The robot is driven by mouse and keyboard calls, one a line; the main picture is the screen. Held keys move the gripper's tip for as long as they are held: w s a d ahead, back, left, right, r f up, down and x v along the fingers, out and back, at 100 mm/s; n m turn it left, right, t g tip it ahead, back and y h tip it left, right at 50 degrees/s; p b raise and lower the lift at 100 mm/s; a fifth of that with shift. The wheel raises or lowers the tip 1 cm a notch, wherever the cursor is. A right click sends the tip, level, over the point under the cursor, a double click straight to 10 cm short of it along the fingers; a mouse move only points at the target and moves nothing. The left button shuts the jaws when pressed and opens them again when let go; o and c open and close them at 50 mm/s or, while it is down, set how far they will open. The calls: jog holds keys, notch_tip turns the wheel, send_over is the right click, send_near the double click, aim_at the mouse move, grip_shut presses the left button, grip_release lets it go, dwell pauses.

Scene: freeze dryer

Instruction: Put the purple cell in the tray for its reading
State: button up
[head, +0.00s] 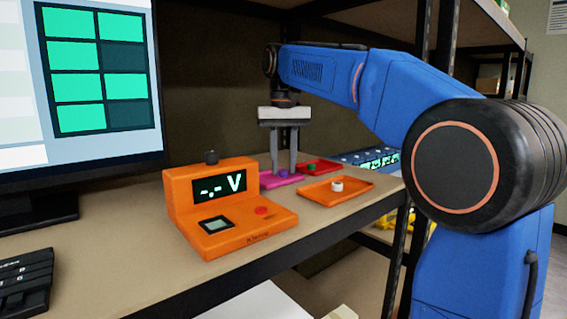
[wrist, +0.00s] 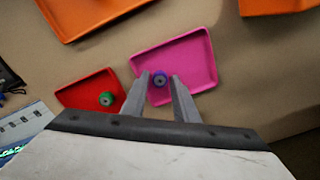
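The purple cell (wrist: 159,78) stands in the pink tray (wrist: 192,48); in the head view the cell (head: 284,173) shows between my fingers. My gripper (wrist: 161,76) points down with one finger on each side of the cell. It looks open, with a small gap beside the cell; whether a finger touches it I cannot tell. The red tray (wrist: 78,94) holds a green cell (wrist: 106,99). The orange tray (head: 318,196) holds a white cell (head: 337,185). The orange meter (head: 185,208) shows "-.- V" on its display (head: 219,187).
A monitor (head: 80,75) with a green grid and a keyboard (head: 25,285) are at the left. A shelf runs above the bench. Bare bench lies in front of the pink tray.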

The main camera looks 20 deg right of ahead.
aim_at(284, 170)
notch_tip(284, 170, up, 8)
dwell(0.6)
jog(key=shift+f, duration=0.15)
